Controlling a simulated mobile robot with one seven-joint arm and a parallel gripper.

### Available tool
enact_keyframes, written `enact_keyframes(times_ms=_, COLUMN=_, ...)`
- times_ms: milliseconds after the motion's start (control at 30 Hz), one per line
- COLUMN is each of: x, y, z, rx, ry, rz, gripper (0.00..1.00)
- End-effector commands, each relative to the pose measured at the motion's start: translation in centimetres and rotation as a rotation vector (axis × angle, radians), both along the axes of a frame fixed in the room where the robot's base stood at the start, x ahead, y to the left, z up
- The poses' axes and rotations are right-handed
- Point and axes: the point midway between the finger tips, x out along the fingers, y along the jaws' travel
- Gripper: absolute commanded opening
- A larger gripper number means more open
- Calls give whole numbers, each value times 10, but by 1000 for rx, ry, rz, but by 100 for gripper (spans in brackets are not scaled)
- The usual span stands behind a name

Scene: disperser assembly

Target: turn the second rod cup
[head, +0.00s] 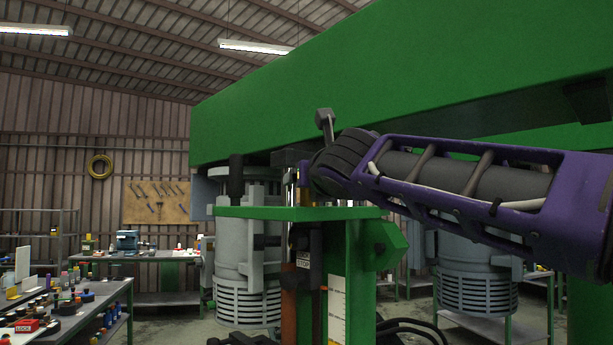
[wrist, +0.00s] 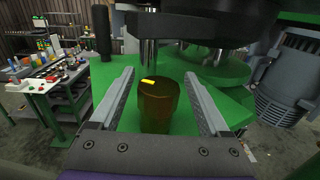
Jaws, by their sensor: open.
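A brown-amber rod cup (wrist: 158,105) with a bright yellow mark on its top edge stands upright between the fingers in the wrist view. My gripper (wrist: 158,78) is open, one grey finger on each side of the cup. A gap shows between each finger and the cup, so neither appears to touch it. A shiny metal rod (wrist: 148,54) comes down just behind the cup from a dark part above. In the head view my purple arm reaches in from the right, and its dark wrist hides most of the gripper and cup. I cannot tell which rod cup is the second.
A green plate (wrist: 110,85) lies around the cup, with a black post (wrist: 101,32) at the left. A large green beam (head: 400,70) spans overhead, close above my arm. Grey slotted cylinders (head: 245,250) stand behind. Cluttered workbenches (head: 105,300) are at the left.

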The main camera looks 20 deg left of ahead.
Motion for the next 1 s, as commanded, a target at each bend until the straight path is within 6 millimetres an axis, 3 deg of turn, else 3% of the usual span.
enact_keyframes(times_ms=600, x=9, y=7, z=-1, rx=-3, ry=1, rz=0, gripper=80)
enact_keyframes(times_ms=1000, x=9, y=7, z=-1, rx=-4, ry=0, rz=0, gripper=8)
